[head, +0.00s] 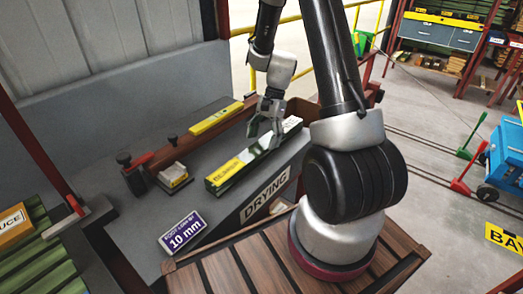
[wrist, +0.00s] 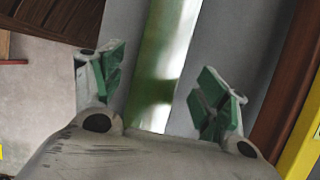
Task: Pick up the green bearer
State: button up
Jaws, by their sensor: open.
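The green bearer (head: 229,174) is a long bar with a yellow lettered label near its front end and a pale, shiny top. It lies on the grey bench marked DRYING. My gripper (head: 264,128) is over the bar's middle to far part, fingers pointing down and hiding some of it. In the wrist view the green bearer (wrist: 166,62) runs between my gripper's (wrist: 162,90) two green-padded fingers, which are spread apart. A gap shows on each side of the bar. I cannot tell how high the fingertips are above it.
A yellow labelled bar (head: 216,117) lies behind, by a brown raised edge. A purple 10 mm sign (head: 183,233) is in front. A slatted wooden surface (head: 235,270) lies nearer.

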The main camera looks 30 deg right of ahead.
aim_at(261, 145)
jog(key=x, duration=0.3)
jog(key=shift+s+f, duration=0.1)
jog(key=shift+f, duration=0.05)
jog(key=c, duration=1.6)
